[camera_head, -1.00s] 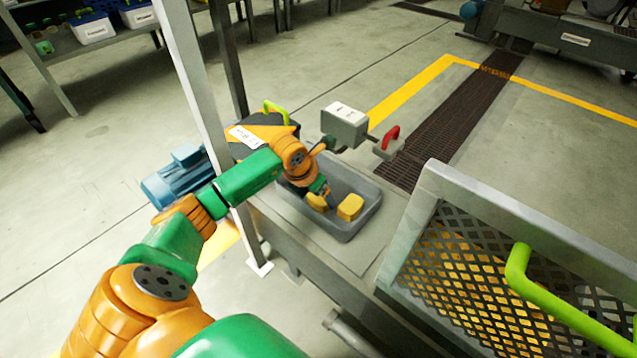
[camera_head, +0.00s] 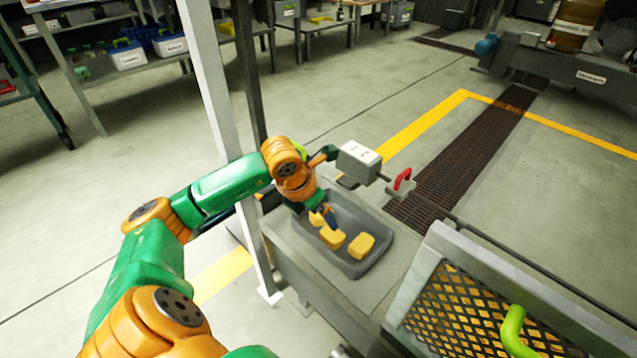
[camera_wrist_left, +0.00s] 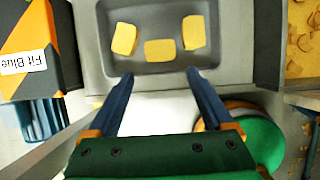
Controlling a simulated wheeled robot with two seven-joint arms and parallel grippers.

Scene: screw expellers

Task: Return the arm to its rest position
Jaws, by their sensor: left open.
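My left arm (camera_head: 230,190) is green and orange and reaches in from the left in the head view. The fingertips are near the tray's edge (camera_wrist_left: 160,76). Yellow blocks lie in the tray: one on the right (camera_head: 361,246), one in the middle (camera_head: 332,238), and one partly hidden behind the fingers (camera_head: 316,219). My right gripper is not in view.
A pale upright post (camera_head: 212,90) stands close beside my left arm. A grey box (camera_head: 358,162) and a red handle (camera_head: 403,178) are behind the tray. A mesh-sided guard with a green handle (camera_head: 512,330) is at the right. Open floor lies to the left.

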